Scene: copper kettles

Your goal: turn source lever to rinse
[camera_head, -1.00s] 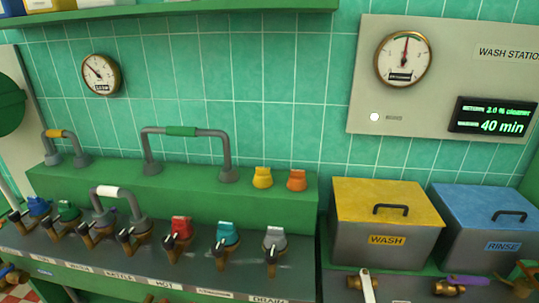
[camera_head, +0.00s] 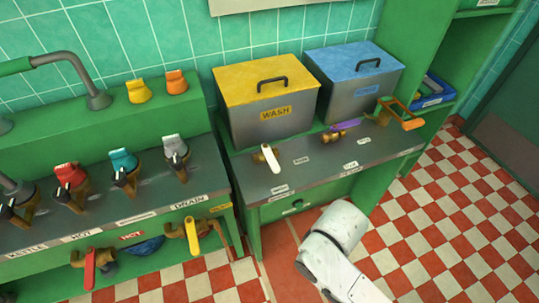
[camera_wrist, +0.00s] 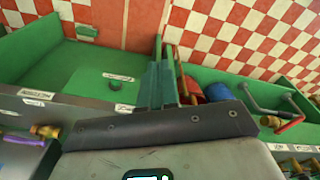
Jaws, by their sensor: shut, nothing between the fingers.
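The wash bench carries three lever valves in the head view. One has a white handle (camera_head: 270,159) and stands in front of the yellow-lidded WASH tank (camera_head: 240,105). One has a purple handle (camera_head: 346,125), and one has an orange handle (camera_head: 403,115) at the far right. Small labels lie by them, too small to read, so I cannot tell which is the source lever. The blue-lidded tank (camera_head: 340,90) stands right of the WASH tank. My gripper (camera_wrist: 158,85) is shut and empty in the wrist view, apart from any lever. The purple handle also shows there (camera_wrist: 20,138).
The left bench carries red (camera_head: 66,176), teal (camera_head: 122,160) and grey (camera_head: 173,146) taps. Red (camera_head: 89,268) and yellow (camera_head: 193,238) levers sit below. A shelf unit with a blue bin (camera_head: 435,92) stands at the right. Checkered floor (camera_head: 450,215) in front of it is open.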

